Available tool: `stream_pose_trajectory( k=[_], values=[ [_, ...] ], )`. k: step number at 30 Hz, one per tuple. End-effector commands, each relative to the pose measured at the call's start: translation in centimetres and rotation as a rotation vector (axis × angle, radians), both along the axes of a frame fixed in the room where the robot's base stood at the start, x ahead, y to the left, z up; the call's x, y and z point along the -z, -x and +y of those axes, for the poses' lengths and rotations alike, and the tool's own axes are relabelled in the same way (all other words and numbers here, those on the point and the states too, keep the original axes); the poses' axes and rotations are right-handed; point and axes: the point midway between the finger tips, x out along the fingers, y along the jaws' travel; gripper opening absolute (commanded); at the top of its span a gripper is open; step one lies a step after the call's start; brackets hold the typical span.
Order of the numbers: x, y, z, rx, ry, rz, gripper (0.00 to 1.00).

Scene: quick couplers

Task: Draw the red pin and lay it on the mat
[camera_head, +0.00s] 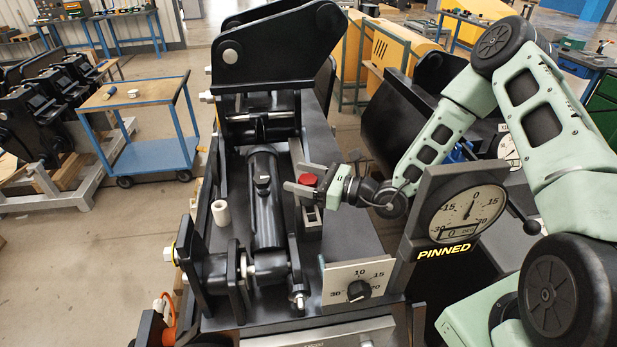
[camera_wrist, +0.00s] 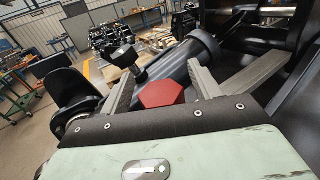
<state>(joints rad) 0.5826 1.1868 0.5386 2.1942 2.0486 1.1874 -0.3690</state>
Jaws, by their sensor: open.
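The red pin (camera_head: 309,180) shows as a red head above a small grey block with dark slots (camera_head: 311,214), beside the black cylinder on the coupler. In the wrist view its head (camera_wrist: 160,94) is a red faceted block between the fingers. My gripper (camera_head: 302,178) reaches in from the right at the height of the head. Its fingers are spread, one on each side of the head; they also show in the wrist view (camera_wrist: 162,72). I cannot tell whether either finger touches it. The pin's shaft is hidden. I cannot make out a mat.
A black cylinder (camera_head: 264,205) lies left of the pin. A white roller (camera_head: 221,212) stands further left. A dial gauge (camera_head: 468,212) over the word PINNED and a knob panel (camera_head: 357,282) stand nearer. A blue trolley (camera_head: 150,154) is at the left.

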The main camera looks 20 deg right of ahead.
Motion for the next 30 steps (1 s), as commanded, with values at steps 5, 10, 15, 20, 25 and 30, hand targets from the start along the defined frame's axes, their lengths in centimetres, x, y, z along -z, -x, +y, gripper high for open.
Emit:
stream_pose_trajectory(
  k=[5,10,15,20,25,30],
  values=[
    [0.0,0.0,0.0,0.000,0.000,0.000,0.49],
    [0.0,0.0,0.0,0.000,0.000,0.000,0.12],
    [0.0,0.0,0.0,0.000,0.001,-0.001,0.09],
    [-0.2,0.0,0.0,0.000,0.000,-0.001,0.09],
    [-0.9,0.0,-0.1,0.000,0.000,-0.001,0.09],
    [-1.6,0.0,0.0,0.000,0.000,-0.001,0.09]
  ],
)
